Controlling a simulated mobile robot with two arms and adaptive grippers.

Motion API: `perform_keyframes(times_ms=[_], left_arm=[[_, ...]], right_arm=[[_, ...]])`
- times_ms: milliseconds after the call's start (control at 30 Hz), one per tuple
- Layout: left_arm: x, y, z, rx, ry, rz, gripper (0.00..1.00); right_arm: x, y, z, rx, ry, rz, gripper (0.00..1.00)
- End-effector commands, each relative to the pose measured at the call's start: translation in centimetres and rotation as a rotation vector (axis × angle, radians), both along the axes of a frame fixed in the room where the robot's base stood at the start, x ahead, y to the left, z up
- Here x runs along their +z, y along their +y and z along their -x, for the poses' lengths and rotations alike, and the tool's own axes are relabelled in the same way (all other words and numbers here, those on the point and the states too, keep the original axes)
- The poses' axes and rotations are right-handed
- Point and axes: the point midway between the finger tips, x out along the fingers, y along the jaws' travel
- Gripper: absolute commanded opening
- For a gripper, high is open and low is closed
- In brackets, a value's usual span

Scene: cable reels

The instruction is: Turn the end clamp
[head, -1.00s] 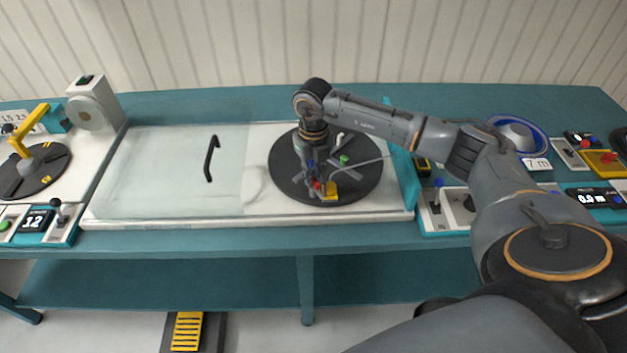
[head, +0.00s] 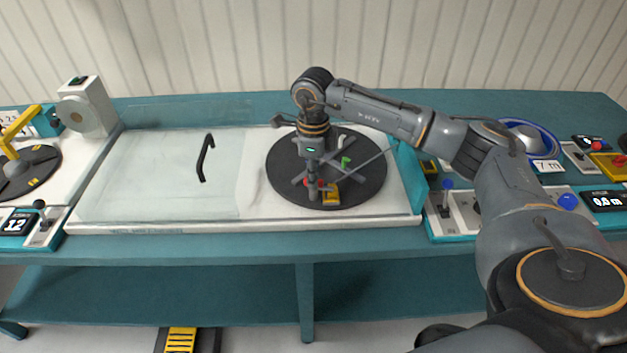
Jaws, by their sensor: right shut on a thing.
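The black round reel plate (head: 283,188) lies on the white bench top, with a grey cross of bars on it. Near its front edge is the end clamp, a small yellow block (head: 331,197) with a red part (head: 309,183) beside it. My right gripper (head: 314,192) points straight down over the plate's front and is shut at the red part. Its fingers hide most of what they hold. A green piece (head: 345,162) stands on the plate to the right of the gripper. My left gripper is not in view.
A clear sliding cover with a black handle (head: 206,158) lies left of the plate. A teal upright edge (head: 407,178) and a panel with a blue-knobbed lever (head: 446,186) stand to the right. A second reel with a yellow arm (head: 22,124) is at far left.

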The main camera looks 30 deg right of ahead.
Motion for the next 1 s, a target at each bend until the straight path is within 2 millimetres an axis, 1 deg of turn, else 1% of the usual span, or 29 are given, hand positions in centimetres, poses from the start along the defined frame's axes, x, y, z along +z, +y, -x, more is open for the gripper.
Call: perform_keyframes(times_ms=[33, 100, 400, 967, 1000], left_arm=[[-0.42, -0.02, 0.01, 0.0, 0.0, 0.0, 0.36], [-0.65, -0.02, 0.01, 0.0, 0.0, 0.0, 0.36], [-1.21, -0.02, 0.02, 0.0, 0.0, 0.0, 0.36], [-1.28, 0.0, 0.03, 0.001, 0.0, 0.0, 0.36], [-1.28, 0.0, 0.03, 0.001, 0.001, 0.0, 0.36]], right_arm=[[-0.04, 0.0, -0.13, 0.031, -0.006, 0.0, 0.0], [-0.02, 0.0, -0.12, 0.073, -0.006, 0.0, 0.0], [0.11, 0.01, -0.12, 0.188, -0.006, 0.0, 0.0], [0.21, 0.02, -0.14, 0.215, -0.006, -0.001, 0.0], [0.21, 0.01, -0.15, 0.215, -0.006, -0.001, 0.2]])
